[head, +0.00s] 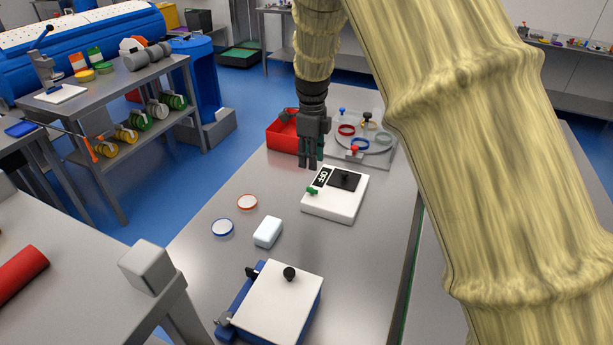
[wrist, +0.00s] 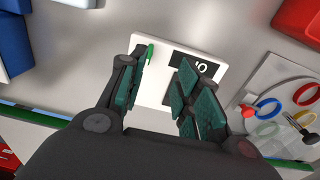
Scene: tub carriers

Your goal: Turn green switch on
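A white switch box (head: 333,205) lies on the grey table. My gripper (head: 311,165) points down above the back left part of the box. In the wrist view its two fingers (wrist: 158,72) are apart with nothing between them. The green switch (wrist: 150,51) shows near the left fingertip, and the white box (wrist: 156,88) shows between the fingers. I cannot tell whether the finger touches the switch. The label is partly hidden by the right finger.
A red bin (head: 283,134) and a clear plate with colored rings (head: 380,150) stand behind the box. A white block (head: 268,232), two round lids (head: 247,202) and a blue-and-white device (head: 280,305) lie in front.

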